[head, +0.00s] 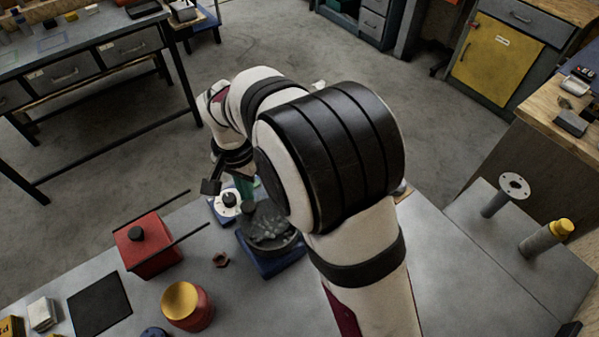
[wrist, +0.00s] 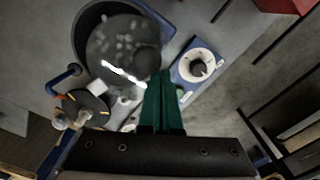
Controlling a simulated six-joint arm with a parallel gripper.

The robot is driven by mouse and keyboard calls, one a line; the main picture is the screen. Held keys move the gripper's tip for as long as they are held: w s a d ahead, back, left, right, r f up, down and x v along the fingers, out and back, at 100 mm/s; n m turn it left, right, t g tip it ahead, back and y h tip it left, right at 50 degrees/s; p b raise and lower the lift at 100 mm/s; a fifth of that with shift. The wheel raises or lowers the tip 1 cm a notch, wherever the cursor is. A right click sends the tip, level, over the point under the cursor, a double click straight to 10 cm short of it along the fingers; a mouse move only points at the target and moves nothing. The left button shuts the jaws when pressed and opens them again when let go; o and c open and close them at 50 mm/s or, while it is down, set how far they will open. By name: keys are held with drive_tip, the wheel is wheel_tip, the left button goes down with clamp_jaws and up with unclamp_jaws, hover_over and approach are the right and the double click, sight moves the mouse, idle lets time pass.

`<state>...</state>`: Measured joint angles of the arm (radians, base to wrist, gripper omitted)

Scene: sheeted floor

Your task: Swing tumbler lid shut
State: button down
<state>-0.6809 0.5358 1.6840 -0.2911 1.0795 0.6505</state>
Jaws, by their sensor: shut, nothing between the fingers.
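The tumbler (head: 268,232) is a dark round drum on a blue base, partly hidden by my arm in the head view. In the wrist view the drum (wrist: 82,38) is at upper left, with a mottled grey round area inside its dark rim and a dark round knob-like part at its right. I cannot tell for sure whether that area is a lid or the contents. A smaller dark disc with orange marks (wrist: 85,106) lies lower left, near a blue bar. My gripper (wrist: 161,76) has green fingers, shut and empty, beside the drum's right edge; it also shows in the head view (head: 245,187).
A blue box with a white dial (head: 228,203) stands close beside the tumbler. A red box with two dark rods (head: 146,250), a hex nut (head: 220,260) and a red pot with a yellow top (head: 187,305) are to the left.

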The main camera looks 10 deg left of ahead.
sight(244, 208)
drive_tip(key=shift+s, duration=0.2)
drive_tip(key=shift+s+d, duration=0.2)
drive_tip(key=shift+s, duration=0.85)
drive_tip(key=shift+s+d, duration=0.5)
drive_tip(key=shift+s, duration=0.4)
drive_tip(key=shift+w+a, duration=0.55)
drive_tip(key=shift+a, duration=0.05)
